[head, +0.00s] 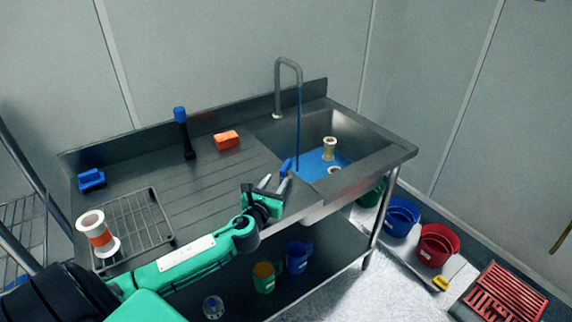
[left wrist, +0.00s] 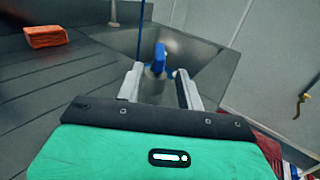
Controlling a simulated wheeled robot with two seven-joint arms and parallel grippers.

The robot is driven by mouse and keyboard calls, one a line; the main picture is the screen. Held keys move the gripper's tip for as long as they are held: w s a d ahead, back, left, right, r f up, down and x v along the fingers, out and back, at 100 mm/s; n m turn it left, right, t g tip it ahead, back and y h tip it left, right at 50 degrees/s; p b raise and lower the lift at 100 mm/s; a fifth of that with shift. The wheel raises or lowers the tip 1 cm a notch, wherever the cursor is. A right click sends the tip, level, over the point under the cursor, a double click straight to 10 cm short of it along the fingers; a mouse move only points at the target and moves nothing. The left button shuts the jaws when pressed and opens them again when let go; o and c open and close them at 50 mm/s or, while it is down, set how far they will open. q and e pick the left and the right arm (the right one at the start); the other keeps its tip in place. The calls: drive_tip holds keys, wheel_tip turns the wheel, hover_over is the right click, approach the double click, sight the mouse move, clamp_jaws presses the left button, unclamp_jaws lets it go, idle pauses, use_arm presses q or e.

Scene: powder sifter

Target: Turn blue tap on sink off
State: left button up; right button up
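The blue tap (head: 286,166) is a small blue handle at the front edge of the sink (head: 362,152). It also shows in the left wrist view (left wrist: 159,57), beyond and roughly between my fingertips. A grey curved spout (head: 278,88) stands behind the sink, and a thin blue stream of water (head: 299,125) falls from it. Blue water lies in the basin. My left gripper (head: 275,182) is open just in front of the tap, with its fingers (left wrist: 160,84) on either side of the tap's line. I cannot tell whether they touch it. My right gripper is out of view.
A wire rack (head: 148,212), a white and orange spool (head: 98,236), an orange sponge (head: 227,139) and a blue-topped black object (head: 182,135) are on the counter to the left. Spools (head: 329,148) are in the sink. Buckets (head: 437,245) stand to the right.

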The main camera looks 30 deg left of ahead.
sight(290, 160)
use_arm(q)
drive_tip(key=x, duration=0.8)
drive_tip(key=shift+w+p, duration=0.15)
drive_tip(key=shift+p, duration=0.25)
drive_tip(key=shift+w+f, duration=0.1)
drive_tip(key=shift+w, duration=0.15)
drive_tip(key=shift+w+a, duration=0.1)
drive_tip(key=shift+w, duration=0.05)
clamp_jaws()
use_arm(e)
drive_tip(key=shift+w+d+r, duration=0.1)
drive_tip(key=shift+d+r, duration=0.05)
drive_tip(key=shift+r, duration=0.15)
